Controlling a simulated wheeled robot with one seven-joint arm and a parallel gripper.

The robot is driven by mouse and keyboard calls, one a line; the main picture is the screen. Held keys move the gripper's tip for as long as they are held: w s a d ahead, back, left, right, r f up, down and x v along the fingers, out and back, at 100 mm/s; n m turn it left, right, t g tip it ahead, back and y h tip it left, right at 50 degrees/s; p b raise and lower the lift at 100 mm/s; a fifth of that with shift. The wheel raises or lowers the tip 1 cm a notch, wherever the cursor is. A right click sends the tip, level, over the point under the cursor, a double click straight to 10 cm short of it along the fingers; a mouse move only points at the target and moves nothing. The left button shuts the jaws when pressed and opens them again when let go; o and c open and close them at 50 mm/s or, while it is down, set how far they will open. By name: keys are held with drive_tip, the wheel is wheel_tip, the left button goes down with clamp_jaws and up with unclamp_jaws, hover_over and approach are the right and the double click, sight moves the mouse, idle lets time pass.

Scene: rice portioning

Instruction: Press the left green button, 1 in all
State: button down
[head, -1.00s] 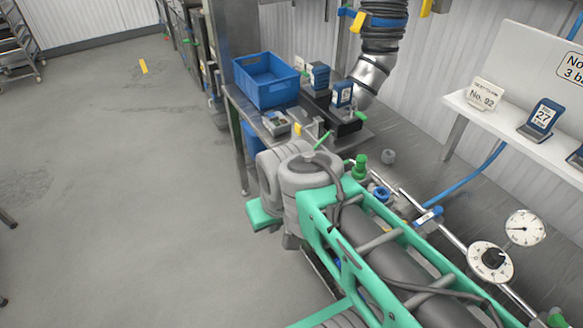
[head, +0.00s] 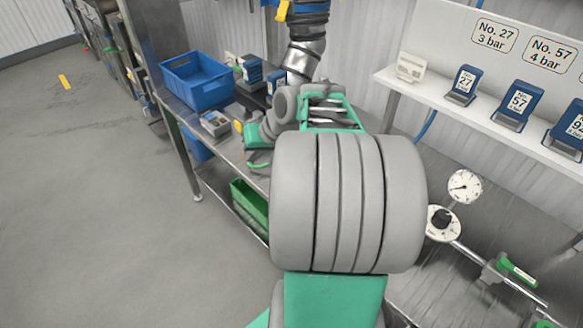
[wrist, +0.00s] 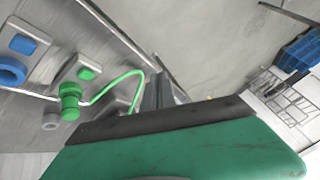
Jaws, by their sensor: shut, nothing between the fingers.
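A small green pad (wrist: 87,74) on a grey block shows in the wrist view, at left of centre; it may be the green button. A green knob-shaped fitting (wrist: 70,100) is just below it, with a thin green line curving right. My gripper (wrist: 158,88) shows as narrow grey fingers, shut and empty, to the right of the pad and apart from it in the picture. My green and grey arm covers the middle of the head view and hides that part of the bench. A green-handled part (head: 518,268) sits on the pipe at lower right in the head view.
A blue pad (wrist: 22,45) and a blue ring (wrist: 10,72) lie left of the green pad. A blue crate (head: 200,83) and a small grey device (head: 214,124) stand on the bench's far end. A gauge (head: 464,187) and dial (head: 443,223) are at right, below a card shelf.

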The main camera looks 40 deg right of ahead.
drive_tip(key=s+d+m+t, duration=0.2)
drive_tip(key=d, duration=1)
drive_tip(key=shift+s+d+m+t, duration=0.15)
drive_tip(key=shift+d+m+t, duration=0.15)
drive_tip(key=shift+m, duration=0.1)
wheel_tip(320, 180, down, 9)
drive_tip(key=b, duration=0.6)
drive_tip(key=shift+r+b, duration=0.15)
drive_tip(key=shift+b, duration=0.2)
idle(0.5)
drive_tip(key=shift+f, duration=0.45)
drive_tip(key=shift+a+f+b, duration=0.1)
drive_tip(key=shift+f+b, duration=0.4)
drive_tip(key=shift+b, duration=0.05)
idle(0.4)
drive_tip(key=shift+r, duration=0.1)
drive_tip(key=shift+r+p, duration=0.8)
drive_tip(key=shift+r, duration=0.05)
